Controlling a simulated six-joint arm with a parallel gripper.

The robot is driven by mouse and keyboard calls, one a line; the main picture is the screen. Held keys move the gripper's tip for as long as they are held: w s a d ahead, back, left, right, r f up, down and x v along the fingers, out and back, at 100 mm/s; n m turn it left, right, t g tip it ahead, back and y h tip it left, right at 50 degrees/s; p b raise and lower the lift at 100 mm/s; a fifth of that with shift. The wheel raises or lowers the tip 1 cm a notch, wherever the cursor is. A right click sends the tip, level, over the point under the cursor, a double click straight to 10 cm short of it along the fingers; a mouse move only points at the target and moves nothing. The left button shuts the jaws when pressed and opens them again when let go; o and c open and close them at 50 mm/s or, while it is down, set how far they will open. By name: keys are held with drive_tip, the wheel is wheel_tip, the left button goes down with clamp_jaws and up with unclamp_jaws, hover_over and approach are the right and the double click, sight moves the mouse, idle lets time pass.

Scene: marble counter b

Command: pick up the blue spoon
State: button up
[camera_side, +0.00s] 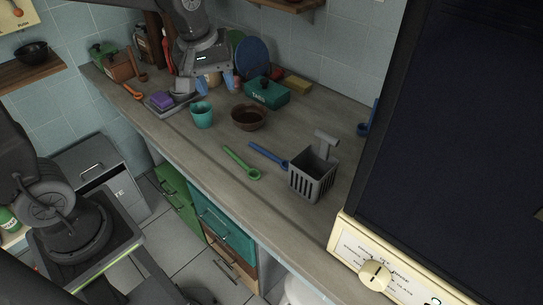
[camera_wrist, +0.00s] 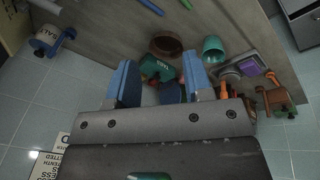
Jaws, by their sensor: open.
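The blue spoon (camera_side: 266,154) lies on the counter in the side view, its round end close to the grey slotted basket (camera_side: 313,178). The green spoon (camera_side: 241,163) lies to its left. In the wrist view, part of a blue handle, probably the blue spoon (camera_wrist: 152,7), shows at the top edge. My gripper (camera_side: 206,82) is above the back of the counter, well away from the blue spoon, behind the teal cup. In the wrist view my gripper (camera_wrist: 157,68) has its two blue fingers wide apart with nothing held between them.
A purple sponge (camera_side: 161,101) is at the left. A dark appliance (camera_side: 455,130) borders the right. Bare counter lies around the spoons.

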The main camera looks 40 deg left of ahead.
drive_tip(key=w+f+n+g, duration=0.1)
drive_tip(key=w+f+n, duration=0.3)
drive_tip(key=w, duration=0.2)
drive_tip(key=n+g, duration=0.2)
drive_tip(key=n, duration=0.3)
hover_over(259, 147)
wheel_tip(259, 147, down, 17)
drive_tip(key=shift+s+r, duration=0.1)
drive_tip(key=shift+r, duration=0.05)
drive_tip(key=shift+f, duration=2.95)
clamp_jaws()
